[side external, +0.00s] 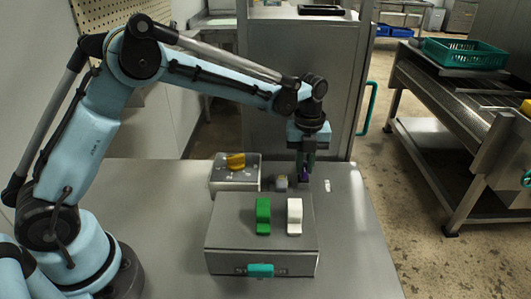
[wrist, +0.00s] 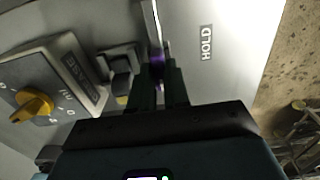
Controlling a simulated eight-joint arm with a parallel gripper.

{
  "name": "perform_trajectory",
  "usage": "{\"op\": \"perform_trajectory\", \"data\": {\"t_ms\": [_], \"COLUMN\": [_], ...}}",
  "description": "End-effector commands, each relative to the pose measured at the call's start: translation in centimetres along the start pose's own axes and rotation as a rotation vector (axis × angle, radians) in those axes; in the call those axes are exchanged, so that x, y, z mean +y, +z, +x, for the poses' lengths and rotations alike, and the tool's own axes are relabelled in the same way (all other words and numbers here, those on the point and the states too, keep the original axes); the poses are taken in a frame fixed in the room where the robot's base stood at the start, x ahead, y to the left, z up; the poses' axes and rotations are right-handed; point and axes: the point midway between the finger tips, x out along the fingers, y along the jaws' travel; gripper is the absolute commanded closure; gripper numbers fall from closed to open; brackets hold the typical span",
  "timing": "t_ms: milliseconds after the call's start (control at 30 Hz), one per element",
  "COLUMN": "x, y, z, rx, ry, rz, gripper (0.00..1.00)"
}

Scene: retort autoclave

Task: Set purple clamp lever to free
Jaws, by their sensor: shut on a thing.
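The purple clamp lever (side external: 303,178) is at the back of the steel table, mostly hidden by my gripper (side external: 304,165). In the wrist view a small purple part of the lever (wrist: 157,62) shows between the dark fingers of my gripper (wrist: 160,72), which is shut on it. A thin metal bar runs up from there. A small grey clamp block (wrist: 121,66) sits just left of the fingers. A label reading HOLD (wrist: 207,43) lies on the table to the right of the lever. No label reading free is visible.
A box with a yellow knob (side external: 235,161) stands left of the clamp. The table's right side is clear.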

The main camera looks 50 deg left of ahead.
Motion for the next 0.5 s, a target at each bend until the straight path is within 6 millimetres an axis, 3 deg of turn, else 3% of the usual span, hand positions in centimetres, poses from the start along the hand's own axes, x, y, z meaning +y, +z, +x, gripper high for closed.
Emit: {"op": "perform_trajectory", "data": {"t_ms": [167,200,333,500], "x": [-0.02,-0.02,-0.01,-0.01], "y": [-0.07,-0.07,-0.05,-0.03], "z": [-0.09,-0.08,-0.06,-0.03], "rx": [0.002,0.002,0.001,0.001], "ry": [0.0,0.001,0.0,0.0], "rz": [0.004,0.004,0.003,0.001], "gripper": [1.0,0.78,0.58,0.58]}}
